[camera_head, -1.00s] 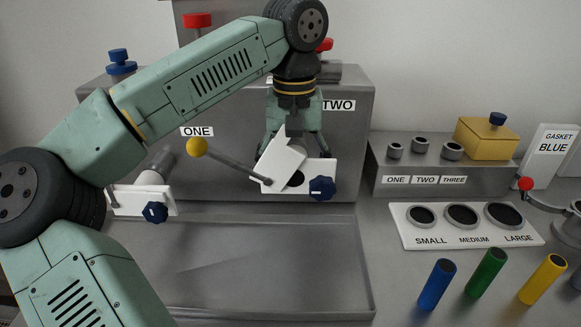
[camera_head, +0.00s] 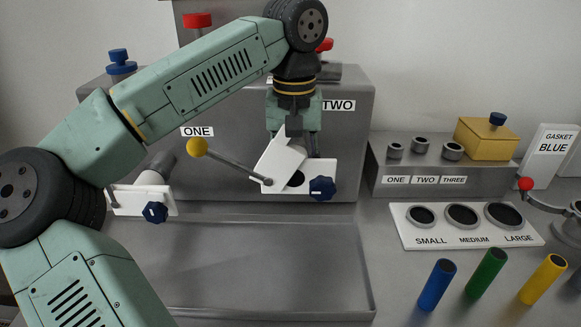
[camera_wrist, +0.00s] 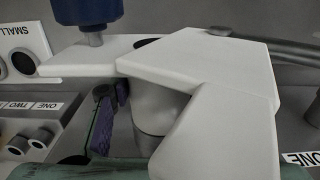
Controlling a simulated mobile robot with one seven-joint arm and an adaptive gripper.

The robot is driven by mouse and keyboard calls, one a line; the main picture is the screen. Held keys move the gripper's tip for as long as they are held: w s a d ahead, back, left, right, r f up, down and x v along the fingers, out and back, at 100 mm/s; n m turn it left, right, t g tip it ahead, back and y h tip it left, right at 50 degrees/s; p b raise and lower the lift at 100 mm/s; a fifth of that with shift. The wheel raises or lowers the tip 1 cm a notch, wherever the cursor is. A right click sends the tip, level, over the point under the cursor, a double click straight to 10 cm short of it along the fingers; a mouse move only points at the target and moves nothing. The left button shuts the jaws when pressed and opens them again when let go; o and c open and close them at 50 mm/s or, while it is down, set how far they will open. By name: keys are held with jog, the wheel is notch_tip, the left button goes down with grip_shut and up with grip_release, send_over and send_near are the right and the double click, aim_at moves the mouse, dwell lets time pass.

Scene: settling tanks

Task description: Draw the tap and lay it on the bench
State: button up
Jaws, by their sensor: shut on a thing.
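The tap at the right outlet of the grey tank has a white plate (camera_head: 318,178), a blue knob (camera_head: 321,188) and a lever with a yellow ball (camera_head: 197,146) pointing left. An angled white flap (camera_head: 280,160) lies across the plate's left part. My gripper (camera_head: 296,148) reaches down behind the plate and is shut on the tap's pale round body (camera_wrist: 155,115). In the wrist view a purple finger pad (camera_wrist: 122,105) is beside this body; the other finger is hidden by the white flap. The bench (camera_head: 400,290) is grey.
A second white plate with a blue knob (camera_head: 155,212) stands at the left outlet. A shallow tray (camera_head: 364,270) lies below the taps. At right are a sized-hole board (camera_head: 415,240), blue, green and yellow cylinders (camera_head: 487,272), and a yellow box (camera_head: 485,140).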

jog(key=shift+s, duration=0.15)
grip_shut()
jog(key=shift+s, duration=0.3)
jog(key=shift+s+b, duration=0.45)
jog(key=shift+s, duration=1.4)
jog(key=shift+s+b, duration=0.35)
jog(key=shift+s, duration=2.1)
